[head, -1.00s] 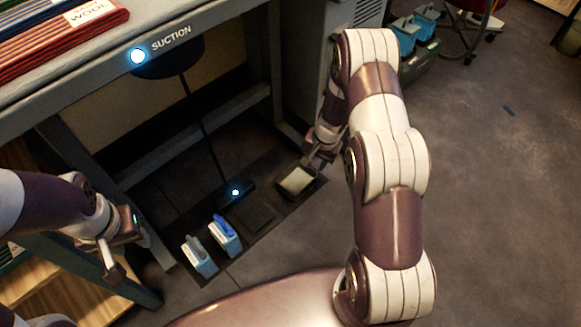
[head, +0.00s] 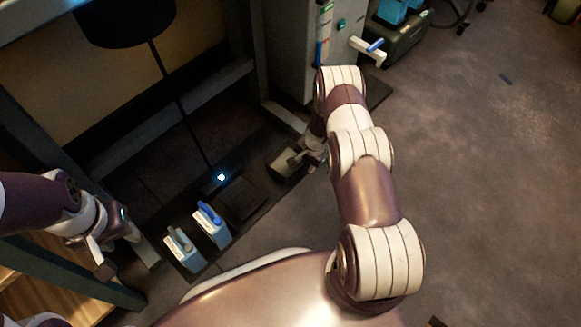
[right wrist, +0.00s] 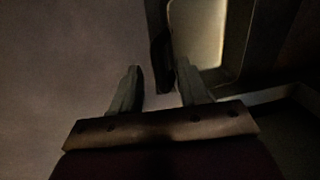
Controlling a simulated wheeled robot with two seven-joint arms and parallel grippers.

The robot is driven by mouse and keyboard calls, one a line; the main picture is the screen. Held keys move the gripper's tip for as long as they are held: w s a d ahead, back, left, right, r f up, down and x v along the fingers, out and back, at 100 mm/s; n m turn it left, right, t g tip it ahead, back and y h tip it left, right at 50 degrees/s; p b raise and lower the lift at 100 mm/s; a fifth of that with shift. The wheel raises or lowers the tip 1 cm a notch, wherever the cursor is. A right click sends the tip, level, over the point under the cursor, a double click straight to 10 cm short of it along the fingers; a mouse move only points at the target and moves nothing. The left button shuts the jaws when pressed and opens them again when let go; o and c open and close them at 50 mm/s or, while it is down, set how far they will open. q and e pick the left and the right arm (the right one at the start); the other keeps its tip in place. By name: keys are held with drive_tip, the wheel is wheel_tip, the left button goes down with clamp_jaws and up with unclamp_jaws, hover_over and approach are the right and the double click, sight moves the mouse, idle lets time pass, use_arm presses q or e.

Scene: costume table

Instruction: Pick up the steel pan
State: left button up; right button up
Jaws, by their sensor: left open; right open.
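The steel pan (head: 282,165) is a small grey metal thing at the right end of a dark mat on the floor under the table. My right gripper (head: 298,157) is at its right edge and partly covers it in the head view. In the right wrist view the pan (right wrist: 195,32) has a pale lit inside, and a dark upright part at its left edge lies just beyond the gap between the open fingers of my right gripper (right wrist: 160,82). I cannot tell whether they touch. My left gripper (head: 103,262) is open and empty at the left, away from the pan.
On the dark mat (head: 155,222) stand a white block with a grey top (head: 184,250) and one with a blue top (head: 211,225). A small lit device (head: 221,177) is behind them. A grey cabinet (head: 293,45) stands behind the pan. Open floor (head: 480,190) lies right.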

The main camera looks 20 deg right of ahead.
drive_tip(key=shift+r, duration=0.1)
drive_tip(key=shift+c, duration=0.2)
clamp_jaws()
idle(1.1)
